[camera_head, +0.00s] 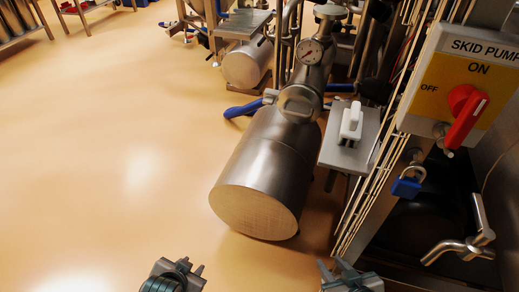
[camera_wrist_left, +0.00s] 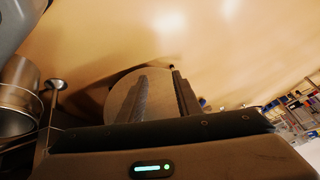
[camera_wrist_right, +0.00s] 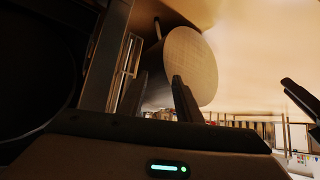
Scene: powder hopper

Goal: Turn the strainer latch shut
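A large steel cylinder (camera_head: 265,165), which may be the strainer body, lies with its flat, tan-looking round end towards me. Its round end also shows in the left wrist view (camera_wrist_left: 122,97) and the right wrist view (camera_wrist_right: 190,62). A blue lever (camera_head: 243,108) sticks out left behind it, near a round steel fitting (camera_head: 299,103); I cannot tell whether this is the latch. My left gripper (camera_head: 183,267) is open and empty at the bottom of the head view, in front of the cylinder. My right gripper (camera_head: 338,264) is open and empty, further right.
A plate with a white handle (camera_head: 351,122) stands right of the cylinder. At the right are a skid pump switch with a red handle (camera_head: 466,112), a blue padlock (camera_head: 407,186) and a steel tap (camera_head: 459,247). The left floor is clear.

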